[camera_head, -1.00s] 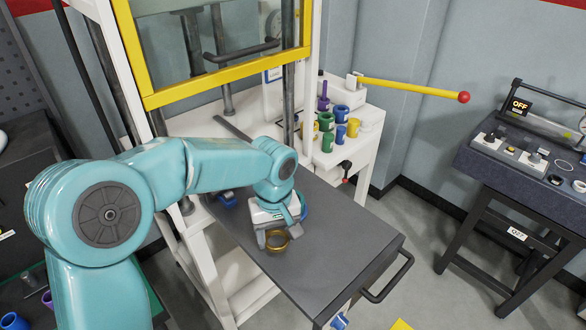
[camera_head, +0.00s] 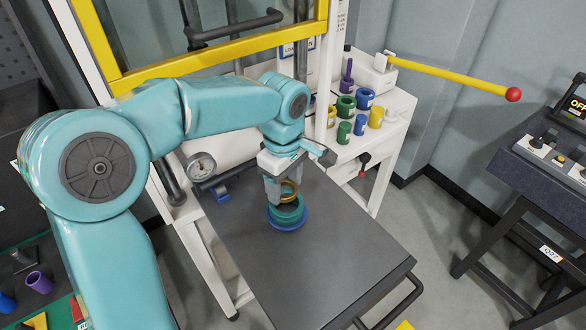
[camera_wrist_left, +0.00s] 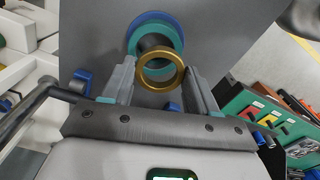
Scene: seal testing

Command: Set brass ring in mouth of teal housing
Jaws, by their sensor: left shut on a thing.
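My left gripper (camera_head: 288,182) is shut on the brass ring (camera_head: 290,188), which shows between its two fingers. In the left wrist view the ring (camera_wrist_left: 160,70) sits between the fingertips, its opening facing the camera. The teal housing (camera_head: 287,214) stands upright on a blue round base (camera_head: 289,225) on the dark table, directly below the ring. The ring appears just above the housing's mouth; the exact gap is hard to tell. In the left wrist view the ring overlaps the near part of the housing (camera_wrist_left: 172,40) and the dark mouth shows behind it. My right gripper is out of view.
The dark table (camera_head: 330,260) is clear in front of the housing. A small blue clamp (camera_head: 223,194) and a round gauge (camera_head: 201,165) are at its left. Yellow-edged frame (camera_head: 215,45) rises behind. Several coloured cylinders and a yellow lever (camera_head: 450,76) stand at the back right.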

